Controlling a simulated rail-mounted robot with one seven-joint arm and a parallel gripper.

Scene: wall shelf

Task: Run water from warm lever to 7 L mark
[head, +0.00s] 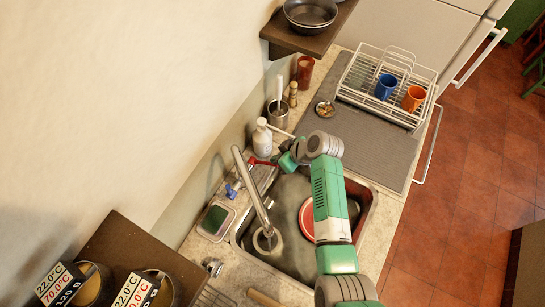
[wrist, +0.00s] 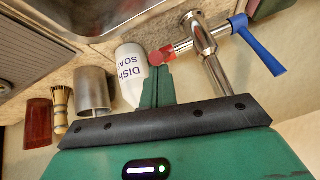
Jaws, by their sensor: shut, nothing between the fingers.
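The tap (head: 250,185) stands behind the sink (head: 364,205), its long spout reaching over the basin. Its red lever (head: 262,161) points toward the back right; its blue lever (head: 232,190) is on the other side. In the wrist view the red lever (wrist: 163,55) is just beyond my fingertips, and the blue lever (wrist: 258,45) is at upper right. My gripper (wrist: 160,72) is shut and empty, its tips at or very near the red lever; contact is unclear. A round grey vessel or fitting (head: 267,240) sits below the spout. No litre mark or running water is discernible.
A dish soap bottle (wrist: 131,75) stands close beside my fingers, with a metal cup (wrist: 95,90), brush (wrist: 60,105) and red cup (wrist: 38,122) beyond. A red-rimmed dish (head: 306,220) lies in the sink, partly behind my arm. A dish rack (head: 390,75) stands at the back.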

